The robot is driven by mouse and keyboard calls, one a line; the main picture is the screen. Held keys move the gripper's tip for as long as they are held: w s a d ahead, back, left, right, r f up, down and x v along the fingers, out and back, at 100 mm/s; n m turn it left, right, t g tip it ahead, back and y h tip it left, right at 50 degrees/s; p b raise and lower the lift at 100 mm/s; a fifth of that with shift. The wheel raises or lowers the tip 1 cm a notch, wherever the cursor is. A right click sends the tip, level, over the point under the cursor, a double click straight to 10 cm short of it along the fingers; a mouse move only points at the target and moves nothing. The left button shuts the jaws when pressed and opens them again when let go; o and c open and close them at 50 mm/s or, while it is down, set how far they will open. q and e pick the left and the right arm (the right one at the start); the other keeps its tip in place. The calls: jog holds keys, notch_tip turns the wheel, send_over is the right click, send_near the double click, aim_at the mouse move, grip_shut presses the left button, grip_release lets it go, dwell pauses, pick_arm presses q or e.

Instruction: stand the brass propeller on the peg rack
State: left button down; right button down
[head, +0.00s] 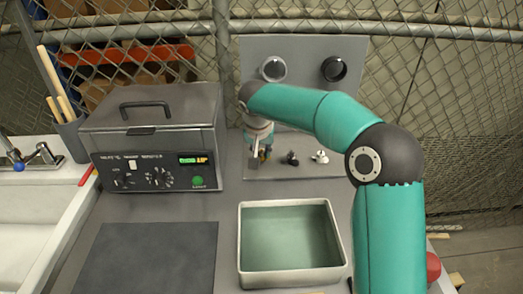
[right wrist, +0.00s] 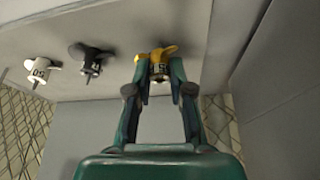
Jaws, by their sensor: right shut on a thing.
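The brass propeller (right wrist: 155,58) is yellow-gold and sits between the fingertips of my right gripper (right wrist: 160,72), which is shut on it. In the head view my right gripper (head: 260,155) points down at the left part of the peg rack (head: 315,171), and only a bit of yellow shows there. The propeller is in a row with a black propeller (head: 291,158) and a white propeller (head: 320,156) on the rack. I cannot tell whether the brass one touches the rack. My left gripper is not in view.
A grey box with a handle and control panel (head: 155,140) stands close left of my right gripper. A grey upright panel (head: 310,100) with two round fittings rises behind the rack. A tray with green inside (head: 243,225) stands in front. A dark mat (head: 150,260) lies front left.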

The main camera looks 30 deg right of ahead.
jog(key=shift+f+b, duration=0.55)
jog(key=shift+f, duration=0.1)
dwell(0.3)
jog(key=c, duration=1)
grip_release()
jog(key=shift+o, duration=0.2)
jog(key=shift+r+p, duration=3.25)
jog(key=shift+r, duration=0.8)
jog(key=shift+f, duration=0.1)
